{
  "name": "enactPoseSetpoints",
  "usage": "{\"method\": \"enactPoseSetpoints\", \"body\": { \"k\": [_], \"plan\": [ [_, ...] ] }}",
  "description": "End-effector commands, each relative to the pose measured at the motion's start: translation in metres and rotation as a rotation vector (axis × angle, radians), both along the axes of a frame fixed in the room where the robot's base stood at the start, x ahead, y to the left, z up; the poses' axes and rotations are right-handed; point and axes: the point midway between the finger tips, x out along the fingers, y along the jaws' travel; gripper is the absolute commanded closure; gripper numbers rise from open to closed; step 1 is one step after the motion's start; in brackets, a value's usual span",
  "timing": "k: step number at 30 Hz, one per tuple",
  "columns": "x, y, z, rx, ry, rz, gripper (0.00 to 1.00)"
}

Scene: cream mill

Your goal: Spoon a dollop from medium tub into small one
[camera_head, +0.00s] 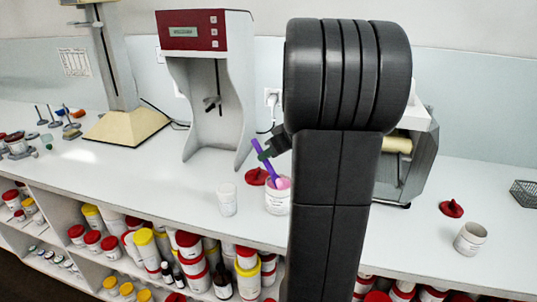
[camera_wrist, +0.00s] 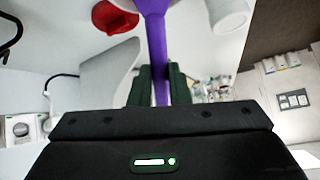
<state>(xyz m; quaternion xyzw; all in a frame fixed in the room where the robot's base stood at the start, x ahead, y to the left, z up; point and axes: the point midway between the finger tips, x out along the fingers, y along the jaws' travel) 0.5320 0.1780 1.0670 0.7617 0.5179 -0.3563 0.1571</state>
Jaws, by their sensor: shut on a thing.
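A purple spoon (camera_head: 262,153) is held in my gripper (camera_head: 272,147); in the wrist view its handle (camera_wrist: 158,50) runs between the fingers (camera_wrist: 158,82). The spoon slants down into the mouth of a white tub (camera_head: 278,204), where something pink (camera_head: 283,183) shows; I cannot tell whether it is spoon or contents. My arm hides part of this area. A narrower white tub (camera_head: 227,201) stands to its left; its inside cannot be made out. A wider open tub (camera_head: 470,240) stands at the far right. Which tub is medium or small is not certain.
A red lid (camera_head: 257,177) lies behind the spooned tub, and another (camera_head: 451,208) near the right tub. A grey machine with a red panel (camera_head: 192,30) stands behind. A wire basket (camera_head: 525,193) is at the right edge. The bench front between the tubs is clear.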

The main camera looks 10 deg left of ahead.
Motion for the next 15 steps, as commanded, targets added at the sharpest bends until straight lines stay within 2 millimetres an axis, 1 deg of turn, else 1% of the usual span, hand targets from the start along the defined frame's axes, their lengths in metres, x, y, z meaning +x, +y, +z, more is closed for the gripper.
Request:
{"method": "enactPoseSetpoints", "body": {
  "k": [15],
  "plan": [
    [0.000,0.000,0.037,0.000,-0.002,0.000,1.00]
  ]
}}
